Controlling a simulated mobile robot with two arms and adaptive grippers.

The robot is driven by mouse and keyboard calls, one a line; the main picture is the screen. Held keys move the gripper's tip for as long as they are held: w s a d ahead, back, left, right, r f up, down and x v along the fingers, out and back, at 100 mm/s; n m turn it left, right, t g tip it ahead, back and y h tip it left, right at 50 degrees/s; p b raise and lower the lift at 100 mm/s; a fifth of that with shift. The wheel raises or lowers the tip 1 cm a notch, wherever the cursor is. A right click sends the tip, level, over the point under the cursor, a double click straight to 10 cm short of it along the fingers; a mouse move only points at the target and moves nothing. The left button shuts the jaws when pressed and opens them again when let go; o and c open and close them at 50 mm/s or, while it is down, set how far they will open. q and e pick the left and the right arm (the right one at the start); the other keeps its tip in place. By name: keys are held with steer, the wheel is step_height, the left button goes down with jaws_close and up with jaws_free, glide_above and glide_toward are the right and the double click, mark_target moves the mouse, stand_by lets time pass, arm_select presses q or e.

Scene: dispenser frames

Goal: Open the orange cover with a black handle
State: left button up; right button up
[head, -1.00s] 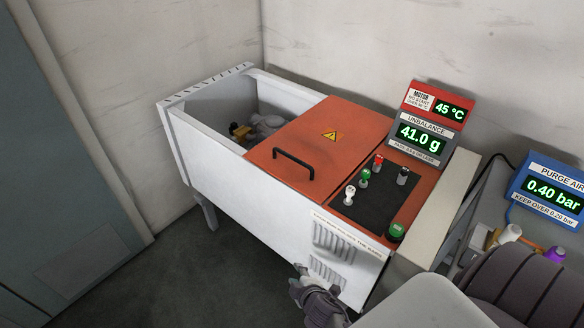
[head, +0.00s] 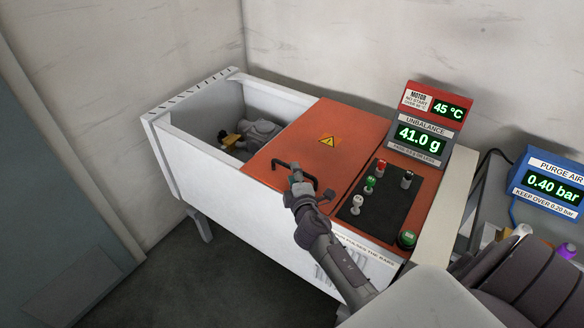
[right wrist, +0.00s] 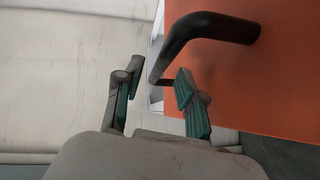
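The orange cover (head: 338,126) with a yellow warning sign lies flat over the middle of a white machine box. It fills the right side of the right wrist view (right wrist: 290,75). My left gripper is not in view.
A black control panel (head: 366,207) with several knobs sits right of the cover. Displays (head: 424,133) stand behind it, and a blue purge air gauge (head: 549,190) is at far right. The open trough (head: 205,122) at left holds a grey part with yellow (head: 229,141).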

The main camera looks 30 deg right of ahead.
steer(key=shift+x, duration=1.7)
jaws_close()
